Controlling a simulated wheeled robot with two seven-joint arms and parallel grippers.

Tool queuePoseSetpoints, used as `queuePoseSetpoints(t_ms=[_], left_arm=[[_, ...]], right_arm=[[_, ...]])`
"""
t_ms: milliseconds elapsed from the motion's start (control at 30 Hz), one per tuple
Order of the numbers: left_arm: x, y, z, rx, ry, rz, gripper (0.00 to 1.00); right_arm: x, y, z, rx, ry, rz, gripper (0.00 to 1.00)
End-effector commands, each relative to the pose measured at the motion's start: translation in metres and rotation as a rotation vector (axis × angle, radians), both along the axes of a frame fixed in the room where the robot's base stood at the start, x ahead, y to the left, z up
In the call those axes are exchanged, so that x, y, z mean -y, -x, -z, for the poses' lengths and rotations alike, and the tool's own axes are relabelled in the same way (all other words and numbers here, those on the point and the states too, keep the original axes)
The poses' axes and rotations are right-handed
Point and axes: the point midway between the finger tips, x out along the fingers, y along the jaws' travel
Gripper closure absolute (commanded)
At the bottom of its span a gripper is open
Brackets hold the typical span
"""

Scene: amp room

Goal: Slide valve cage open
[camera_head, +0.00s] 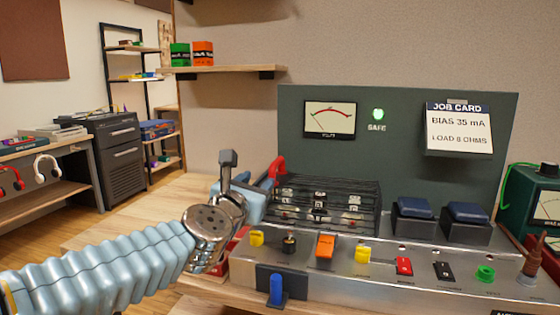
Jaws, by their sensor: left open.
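The valve cage (330,203) is a black wire cage on top of the metal amp chassis (335,265), and pale valve parts show through its wires. A red handle (277,170) sits at the cage's left end. My left gripper (256,190) is open beside that left end, close to the red handle. Part of the handle's lower end is hidden by the gripper, and I cannot tell whether they touch. My right gripper is not in view.
The chassis front carries several coloured knobs and switches, including an orange switch (325,245) and a blue lever (276,289). Two blue-topped transformers (413,220) stand right of the cage. A green panel (395,155) rises behind. Bare wooden bench (150,205) lies left.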

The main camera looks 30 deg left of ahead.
Motion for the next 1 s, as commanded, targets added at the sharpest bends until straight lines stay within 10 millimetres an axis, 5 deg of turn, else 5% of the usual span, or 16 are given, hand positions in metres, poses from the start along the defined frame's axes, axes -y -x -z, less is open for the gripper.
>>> queuePoseSetpoints(t_ms=[600,1000], left_arm=[[-0.028,-0.115,-0.001,-0.002,-0.001,0.000,0.56],[-0.032,-0.132,0.001,0.000,-0.002,0.000,0.56]], right_arm=[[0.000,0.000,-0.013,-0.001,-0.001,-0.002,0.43],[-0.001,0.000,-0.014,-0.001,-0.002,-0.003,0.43]])
